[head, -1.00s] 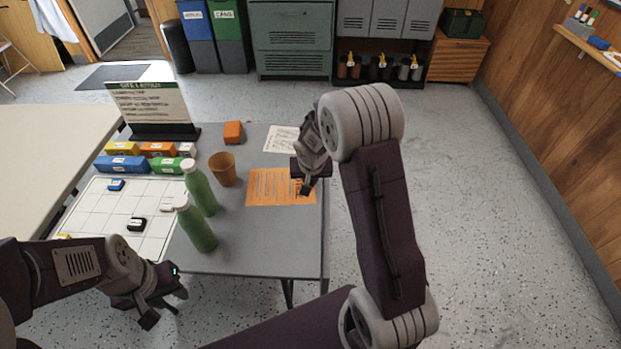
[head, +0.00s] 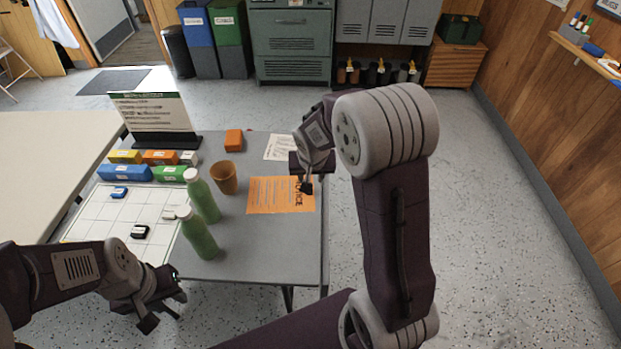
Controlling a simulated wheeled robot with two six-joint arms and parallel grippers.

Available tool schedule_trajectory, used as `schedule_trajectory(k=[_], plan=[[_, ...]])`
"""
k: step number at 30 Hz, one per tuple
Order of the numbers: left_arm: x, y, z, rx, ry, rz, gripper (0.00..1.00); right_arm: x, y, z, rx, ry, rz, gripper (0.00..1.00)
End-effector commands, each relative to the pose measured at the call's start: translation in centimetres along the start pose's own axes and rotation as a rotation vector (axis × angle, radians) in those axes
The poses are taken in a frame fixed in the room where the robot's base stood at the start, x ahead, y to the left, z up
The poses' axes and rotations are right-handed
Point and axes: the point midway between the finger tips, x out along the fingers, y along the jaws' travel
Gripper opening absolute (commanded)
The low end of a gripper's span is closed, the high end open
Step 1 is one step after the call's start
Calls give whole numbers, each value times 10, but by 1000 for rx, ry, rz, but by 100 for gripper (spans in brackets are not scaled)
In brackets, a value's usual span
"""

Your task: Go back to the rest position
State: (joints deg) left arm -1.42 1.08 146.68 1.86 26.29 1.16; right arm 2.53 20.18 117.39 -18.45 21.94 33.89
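My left gripper (head: 164,312) is at the lower left, in front of the table's near edge. Its fingers look spread, and I see nothing between them. My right gripper (head: 306,187) is over the right side of the grey table (head: 262,232), in front of the orange notice sheet (head: 275,196). It points down, and its fingers are seen edge-on, so their gap cannot be made out. No held object shows at it. My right arm's large elbow and links cover part of the floor to the right.
Two green bottles (head: 197,235) stand near the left gripper, with a brown cup (head: 224,178) behind them. A white gridded board (head: 102,212), several coloured boxes, a sign (head: 155,112) and an orange block (head: 234,140) are also there. Floor at right is clear.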

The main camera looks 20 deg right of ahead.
Motion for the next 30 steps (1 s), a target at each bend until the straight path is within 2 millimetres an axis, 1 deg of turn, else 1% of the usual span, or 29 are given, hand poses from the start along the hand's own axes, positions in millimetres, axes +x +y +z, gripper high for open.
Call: schedule_trajectory(k=[2, 4, 5, 6, 8, 9, 10, 12, 13, 16, 18, 20, 24, 26, 27, 28, 30], plan=[[0, 0, 0, 0, 0, 0, 36, -1, 0, 2, -3, -3, 0, 37], [0, 0, 0, 0, 0, 0, 36, -8, 1, 23, -37, -37, -6, 37], [0, 0, 0, 0, 0, 0, 36, -13, 1, 40, -67, -65, -12, 37], [0, 0, 0, 0, 0, 0, 36, -22, 3, 69, -117, -110, -24, 37], [0, 0, 0, 0, 0, 0, 36, -34, 6, 111, -188, -176, -46, 37], [0, 0, 0, 0, 0, 0, 36, -41, 7, 135, -231, -213, -63, 37], [0, 0, 0, 0, 0, 0, 36, -46, 9, 151, -258, -237, -74, 37], [0, 0, 0, 0, 0, 0, 36, -53, 11, 176, -302, -274, -94, 37], [0, 0, 0, 0, 0, 0, 36, -54, 12, 183, -312, -284, -99, 37], [-1, 0, 0, 0, 0, 0, 36, -56, 12, 187, -323, -292, -103, 37], [-10, 0, -1, 0, 0, 0, 36, -64, 12, 183, -323, -291, -103, 37], [-26, 0, -3, 0, 0, 0, 36, -79, 12, 177, -323, -291, -102, 37], [-76, 2, -8, 0, 0, 0, 36, -126, 12, 157, -322, -290, -102, 37], [-91, 2, -10, 0, 1, 0, 36, -140, 12, 151, -322, -291, -102, 37], [-94, 2, -10, 0, 1, 0, 36, -142, 12, 150, -322, -290, -102, 37], [-93, 2, -10, 0, 1, 0, 36, -142, 12, 150, -322, -290, -102, 37], [-87, 2, -9, 0, 0, 0, 36, -136, 12, 153, -322, -291, -102, 37]])
